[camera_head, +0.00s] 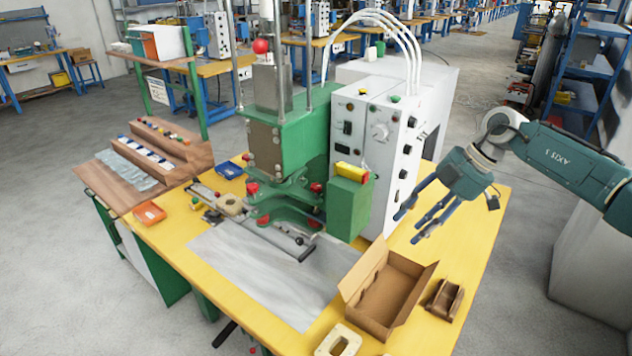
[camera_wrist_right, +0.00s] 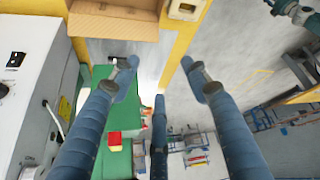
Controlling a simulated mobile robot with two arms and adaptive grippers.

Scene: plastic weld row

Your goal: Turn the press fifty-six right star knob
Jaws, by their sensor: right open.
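The green press (camera_head: 295,140) stands on the yellow table in the head view. Several small red knobs sit low on it; one is at its right side (camera_head: 316,187), and one at its left (camera_head: 252,188). I cannot tell from their shape which is the right star knob. My right gripper (camera_head: 413,228) is open and empty, right of the press and the white control cabinet, over the table's right part. Its three spread fingers also show in the wrist view (camera_wrist_right: 158,78), with the green press body (camera_wrist_right: 104,110) beyond the left finger. My left gripper is not in view.
The white control cabinet (camera_head: 378,140) stands between press and gripper. An open cardboard box (camera_head: 405,275) and a brown holder (camera_head: 444,299) lie at the front right. A red and yellow block (camera_head: 352,172) tops the green housing. A grey sheet (camera_head: 250,272) covers the table front.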

